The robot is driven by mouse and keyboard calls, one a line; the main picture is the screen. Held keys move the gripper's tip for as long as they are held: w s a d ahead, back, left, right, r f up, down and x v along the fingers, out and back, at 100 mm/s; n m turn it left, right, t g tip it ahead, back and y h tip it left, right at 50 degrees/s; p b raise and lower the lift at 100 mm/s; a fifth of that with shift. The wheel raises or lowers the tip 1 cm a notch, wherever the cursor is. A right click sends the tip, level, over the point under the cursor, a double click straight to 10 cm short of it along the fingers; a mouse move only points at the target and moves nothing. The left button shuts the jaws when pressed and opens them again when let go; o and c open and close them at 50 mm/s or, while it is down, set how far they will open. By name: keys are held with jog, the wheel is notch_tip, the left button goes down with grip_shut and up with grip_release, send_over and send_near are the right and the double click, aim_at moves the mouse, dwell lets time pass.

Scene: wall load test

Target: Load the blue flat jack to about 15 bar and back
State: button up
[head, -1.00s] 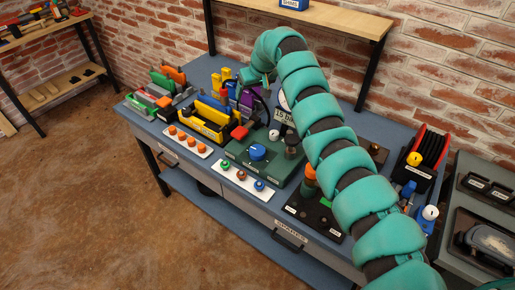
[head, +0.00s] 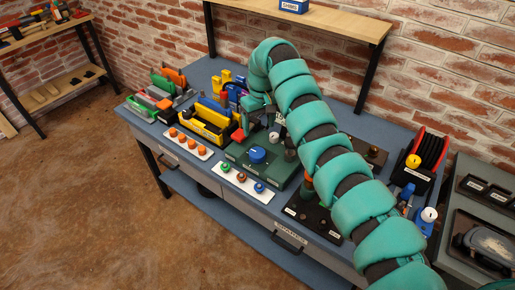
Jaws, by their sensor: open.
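A green pump unit (head: 284,177) stands mid-bench with a large blue knob (head: 257,154) on its top. My gripper (head: 257,119) is open above the back of the pump unit, pointing down, close to a red block-like part (head: 238,134). It seems to hold nothing. My arm covers the gauge and its sign. I cannot tell which part is the blue flat jack.
A yellow tray (head: 209,123) and coloured tools stand left on the blue bench (head: 194,157). A white strip with several orange knobs (head: 181,139) lies in front. A shelf (head: 330,20) stands behind.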

aim_at(257, 152)
jog(key=f+p, duration=0.1)
jog(key=f, duration=0.3)
jog(key=f+p, duration=0.1)
jog(key=f, duration=0.3)
jog(key=f+p, duration=0.1)
jog(key=f, duration=0.3)
jog(key=shift+s+a, duration=0.1)
jog(key=shift+a, duration=0.15)
jog(key=c, duration=1)
